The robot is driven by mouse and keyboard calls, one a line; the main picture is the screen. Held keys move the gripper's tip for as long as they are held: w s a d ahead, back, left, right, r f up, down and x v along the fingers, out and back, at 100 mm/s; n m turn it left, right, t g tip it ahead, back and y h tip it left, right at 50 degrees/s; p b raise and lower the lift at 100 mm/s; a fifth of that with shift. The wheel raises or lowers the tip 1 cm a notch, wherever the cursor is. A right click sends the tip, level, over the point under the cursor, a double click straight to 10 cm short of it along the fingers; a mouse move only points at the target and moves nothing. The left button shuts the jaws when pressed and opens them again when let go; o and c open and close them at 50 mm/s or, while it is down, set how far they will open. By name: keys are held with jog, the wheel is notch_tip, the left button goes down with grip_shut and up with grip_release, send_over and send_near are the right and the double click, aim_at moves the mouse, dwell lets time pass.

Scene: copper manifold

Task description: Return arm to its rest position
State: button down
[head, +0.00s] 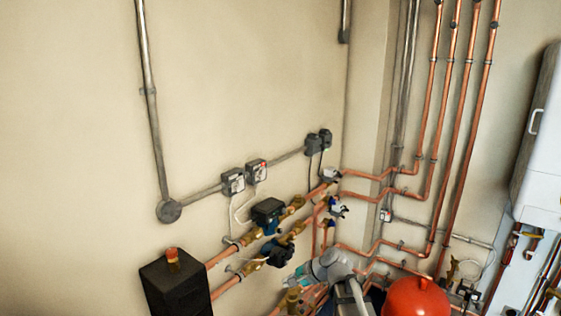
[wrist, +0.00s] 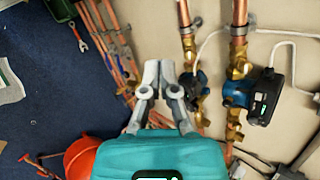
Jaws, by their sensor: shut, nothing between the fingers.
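My gripper (wrist: 158,78) shows in the wrist view with its two grey fingers together and nothing between them. In the wrist view the fingers point toward the copper pipes and brass fittings by the wall. How far they are from the pipes is hard to tell. In the head view my arm (head: 338,270) is low at the bottom middle, left of a red round vessel (head: 416,298). The fingertips are too small to make out there.
Two pumps, one (head: 268,211) above the other (head: 279,253), sit on copper pipes along the wall. A black box (head: 176,284) stands at the lower left. Vertical copper pipes (head: 447,120) and a white boiler (head: 541,140) are at the right.

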jog(key=s+d+f+n+g+h+b, duration=0.4)
jog(key=s+d+f+n+h, duration=0.5)
jog(key=s+d+f, duration=0.5)
jog(key=s+b, duration=0.2)
jog(key=shift+d+b, duration=0.35)
jog(key=shift+b, duration=0.05)
dwell(0.6)
